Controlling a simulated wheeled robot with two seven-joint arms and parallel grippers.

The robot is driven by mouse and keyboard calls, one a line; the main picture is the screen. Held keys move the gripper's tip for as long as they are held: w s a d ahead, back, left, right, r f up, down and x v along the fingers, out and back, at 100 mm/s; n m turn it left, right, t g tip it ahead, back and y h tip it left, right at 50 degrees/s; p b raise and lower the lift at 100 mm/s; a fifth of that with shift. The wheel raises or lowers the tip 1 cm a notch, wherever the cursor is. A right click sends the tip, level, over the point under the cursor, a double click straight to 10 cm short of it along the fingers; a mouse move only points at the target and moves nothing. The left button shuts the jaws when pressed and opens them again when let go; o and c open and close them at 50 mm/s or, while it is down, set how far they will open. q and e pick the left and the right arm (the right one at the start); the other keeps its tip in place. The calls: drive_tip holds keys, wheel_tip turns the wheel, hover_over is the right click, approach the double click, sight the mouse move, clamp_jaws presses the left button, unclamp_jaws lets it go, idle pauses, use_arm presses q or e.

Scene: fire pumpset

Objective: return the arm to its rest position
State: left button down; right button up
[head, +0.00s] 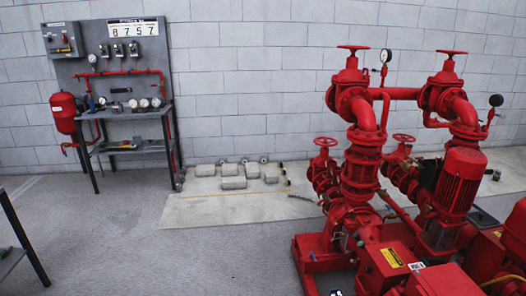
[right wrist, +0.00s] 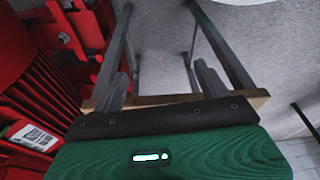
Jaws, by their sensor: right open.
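No gripper shows clearly in the head view; my left gripper is out of sight. In the right wrist view, two short grey fingers of my right gripper (right wrist: 168,78) stand apart with nothing visible between them. A green, wavy-grained surface (right wrist: 200,150) with a dark screwed strip and a small lit mark fills the bottom of that view. A light wooden edge (right wrist: 257,98) shows behind the strip, with grey metal legs beyond. The red pumpset (head: 360,190) stands at the right of the head view, and red ribbed parts (right wrist: 40,75) are at the left of the wrist view.
A grey workbench (head: 125,148) with gauges and a panel stands against the back wall. Grey blocks (head: 232,178) lie on a pale floor patch. A dark table leg (head: 25,235) shows at the lower left. The floor (head: 110,240) between is clear.

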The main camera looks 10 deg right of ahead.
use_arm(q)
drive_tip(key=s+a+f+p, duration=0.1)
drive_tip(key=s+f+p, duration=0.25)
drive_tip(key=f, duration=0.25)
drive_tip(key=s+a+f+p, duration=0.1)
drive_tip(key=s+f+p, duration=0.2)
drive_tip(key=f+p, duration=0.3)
use_arm(e)
drive_tip(key=s+d+f+g+b, duration=0.15)
drive_tip(key=s+f, duration=0.45)
drive_tip(key=f, duration=0.7)
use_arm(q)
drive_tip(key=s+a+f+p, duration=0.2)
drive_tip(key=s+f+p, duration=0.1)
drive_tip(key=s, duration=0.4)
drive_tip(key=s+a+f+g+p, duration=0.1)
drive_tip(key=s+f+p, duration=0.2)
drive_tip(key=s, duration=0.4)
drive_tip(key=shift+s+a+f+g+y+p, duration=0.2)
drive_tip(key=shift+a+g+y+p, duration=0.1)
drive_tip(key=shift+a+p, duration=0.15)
use_arm(e)
drive_tip(key=s+d+f, duration=0.2)
drive_tip(key=s, duration=0.5)
drive_tip(key=s+d+f, duration=0.2)
drive_tip(key=s+f, duration=0.1)
drive_tip(key=s, duration=0.5)
drive_tip(key=shift+f+h, duration=0.2)
drive_tip(key=shift+h, duration=0.1)
